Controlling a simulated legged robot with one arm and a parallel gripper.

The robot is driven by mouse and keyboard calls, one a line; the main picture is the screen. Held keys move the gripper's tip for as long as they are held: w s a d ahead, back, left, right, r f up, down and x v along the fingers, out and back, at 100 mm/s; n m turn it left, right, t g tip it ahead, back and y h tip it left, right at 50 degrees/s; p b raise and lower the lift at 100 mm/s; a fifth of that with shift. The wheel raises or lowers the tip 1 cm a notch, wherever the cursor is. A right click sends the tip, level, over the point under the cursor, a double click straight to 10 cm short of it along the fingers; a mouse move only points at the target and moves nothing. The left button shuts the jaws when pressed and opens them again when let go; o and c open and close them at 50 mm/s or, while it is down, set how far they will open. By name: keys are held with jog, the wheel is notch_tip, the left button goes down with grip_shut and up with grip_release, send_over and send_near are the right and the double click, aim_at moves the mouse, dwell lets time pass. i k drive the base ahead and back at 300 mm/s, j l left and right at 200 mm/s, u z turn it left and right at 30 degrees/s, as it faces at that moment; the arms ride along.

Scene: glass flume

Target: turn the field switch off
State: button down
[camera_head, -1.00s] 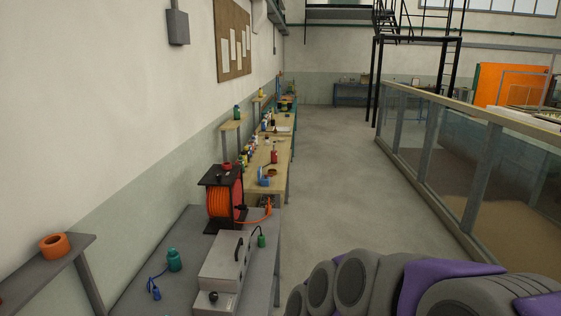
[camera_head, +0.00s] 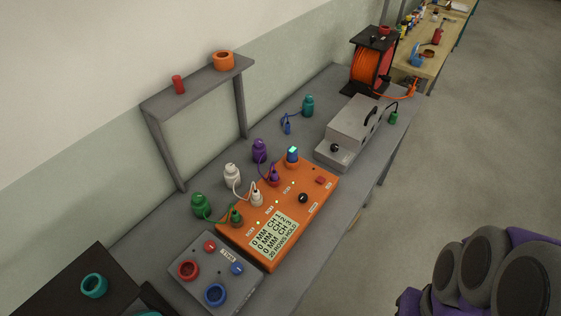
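I cannot tell for sure which control is the field switch; no label reading "field" is legible. An orange box (camera_head: 322,200) on the grey bench has a display with "0 MM" lines for CH 1 to CH 3, a black knob (camera_head: 303,198) and a small red control (camera_head: 320,181). A grey box (camera_head: 235,290) in front of it carries red and blue sockets, a red button (camera_head: 209,246), a blue button (camera_head: 238,268) and a small white label. My grey and purple arm links fill the lower right; my gripper's fingers do not show.
The grey bench (camera_head: 340,82) runs along the wall under a small raised shelf (camera_head: 200,84). Open floor (camera_head: 480,140) lies to the right.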

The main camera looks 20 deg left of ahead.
aim_at(303, 196)
jog(key=u, duration=1.2)
